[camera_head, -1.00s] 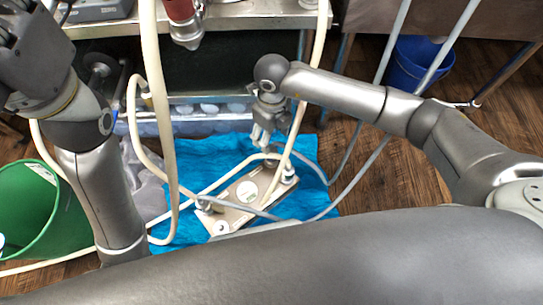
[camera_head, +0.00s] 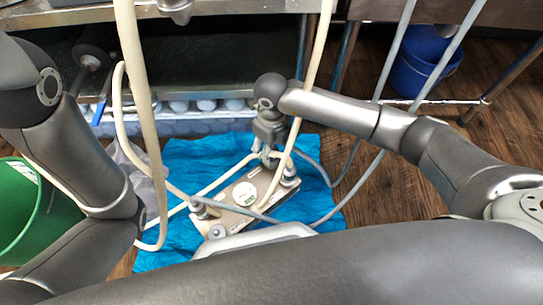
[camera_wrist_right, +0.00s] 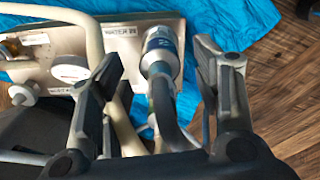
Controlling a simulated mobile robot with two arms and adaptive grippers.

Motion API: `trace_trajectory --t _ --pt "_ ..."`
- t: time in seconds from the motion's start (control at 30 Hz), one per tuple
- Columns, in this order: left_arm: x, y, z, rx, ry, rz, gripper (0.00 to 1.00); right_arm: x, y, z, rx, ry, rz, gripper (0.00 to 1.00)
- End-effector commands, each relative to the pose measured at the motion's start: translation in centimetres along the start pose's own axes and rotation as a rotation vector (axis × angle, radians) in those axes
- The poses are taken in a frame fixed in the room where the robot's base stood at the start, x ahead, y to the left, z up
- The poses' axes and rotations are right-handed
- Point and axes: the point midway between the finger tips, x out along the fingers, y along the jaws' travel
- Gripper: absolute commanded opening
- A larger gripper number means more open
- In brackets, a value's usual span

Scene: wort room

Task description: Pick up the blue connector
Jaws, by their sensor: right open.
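The blue connector (camera_wrist_right: 160,45) is a metal hose fitting with a blue band. In the right wrist view it stands at the end of a metal plate unit (camera_wrist_right: 95,42), beside a label that reads "WATER IN". A grey hose runs from it toward my wrist. My right gripper (camera_wrist_right: 163,75) is open, with one finger on each side of the hose and connector; contact cannot be seen. In the head view my right gripper (camera_head: 268,152) hangs over the far end of the plate unit (camera_head: 236,200), and the connector is hard to make out there. My left gripper is out of view.
The unit lies on a blue cloth (camera_head: 185,165) on the wooden floor. Cream hoses (camera_head: 142,100) and grey hoses (camera_head: 350,175) cross around my right arm. A green bucket (camera_head: 40,215) is at left, a blue bucket (camera_head: 425,60) at back right. A metal bench (camera_head: 240,10) stands behind.

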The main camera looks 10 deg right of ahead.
Motion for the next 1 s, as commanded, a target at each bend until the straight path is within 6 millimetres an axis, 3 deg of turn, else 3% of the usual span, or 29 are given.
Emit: trace_trajectory --t 0.03,0.1,0.47,0.9,1.0 --pt "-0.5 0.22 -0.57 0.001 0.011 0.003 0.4 1.2 0.03 -0.01 0.0 0.0 0.001 0.58" --pt "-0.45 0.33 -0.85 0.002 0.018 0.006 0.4 1.71 0.02 0.04 0.0 -0.001 0.0 0.58" --pt "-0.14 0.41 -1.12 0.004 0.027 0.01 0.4 2.02 0.01 0.05 0.0 -0.001 0.0 0.58" --pt "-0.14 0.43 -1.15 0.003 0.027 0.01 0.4 2.03 0.0 0.02 0.001 -0.001 0.0 0.04" --pt "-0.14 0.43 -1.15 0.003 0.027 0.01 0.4 2.0 0.0 0.05 0.0 -0.001 0.0 0.03"
